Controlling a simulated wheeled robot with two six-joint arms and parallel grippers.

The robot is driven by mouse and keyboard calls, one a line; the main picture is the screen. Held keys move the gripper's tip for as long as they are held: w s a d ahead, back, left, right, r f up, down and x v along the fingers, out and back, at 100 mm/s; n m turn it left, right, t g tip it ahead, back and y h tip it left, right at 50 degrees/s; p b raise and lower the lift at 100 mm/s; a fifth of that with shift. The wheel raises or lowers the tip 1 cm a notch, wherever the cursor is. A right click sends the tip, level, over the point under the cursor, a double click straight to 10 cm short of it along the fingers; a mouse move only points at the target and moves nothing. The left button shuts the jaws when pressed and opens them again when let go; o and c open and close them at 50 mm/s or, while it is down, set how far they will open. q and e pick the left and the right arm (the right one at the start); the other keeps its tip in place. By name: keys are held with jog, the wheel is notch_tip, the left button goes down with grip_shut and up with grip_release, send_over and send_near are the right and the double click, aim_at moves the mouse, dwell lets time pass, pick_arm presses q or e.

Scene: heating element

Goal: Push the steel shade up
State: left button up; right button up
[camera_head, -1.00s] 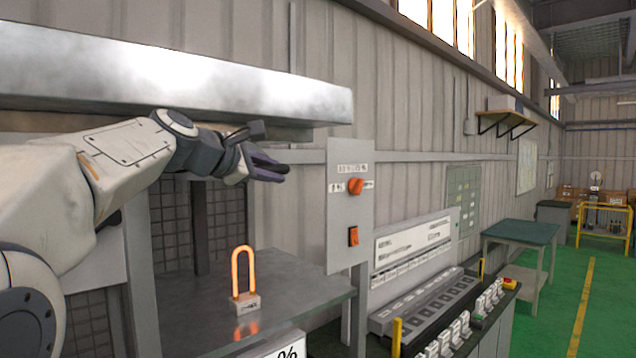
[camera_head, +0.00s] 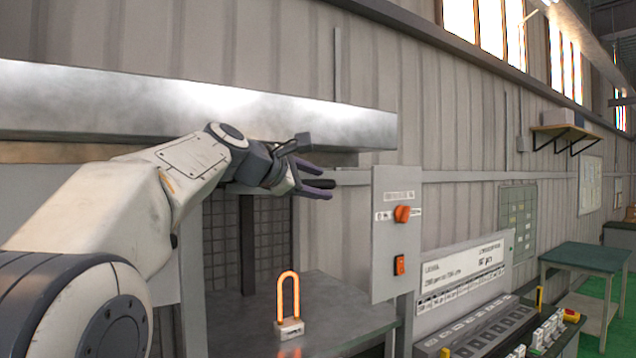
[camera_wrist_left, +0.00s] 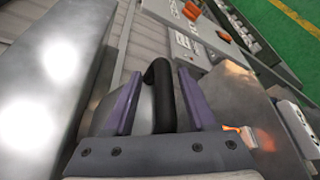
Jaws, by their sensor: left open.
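The steel shade (camera_head: 200,110) is a long brushed-metal hood across the upper left of the head view. It also fills the left of the left wrist view (camera_wrist_left: 40,90). My left gripper (camera_head: 329,190) is open at that handle, below the shade. In the left wrist view, the curved black handle (camera_wrist_left: 160,95) lies between the two purple fingers of the left gripper (camera_wrist_left: 159,75). I cannot tell whether they touch it. My right gripper is not in view.
A glowing orange heating element (camera_head: 289,290) stands on the metal shelf (camera_head: 340,310) below the gripper. A grey control panel (camera_head: 385,235) with an orange knob (camera_head: 402,214) and switch stands close to the right. A green-topped table (camera_head: 585,256) is farther right.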

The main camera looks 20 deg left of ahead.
pick_arm(q)
jog(key=b+v, duration=0.4)
jog(key=v, duration=0.6)
jog(key=shift+s, duration=0.2)
jog(key=shift+r, duration=0.15)
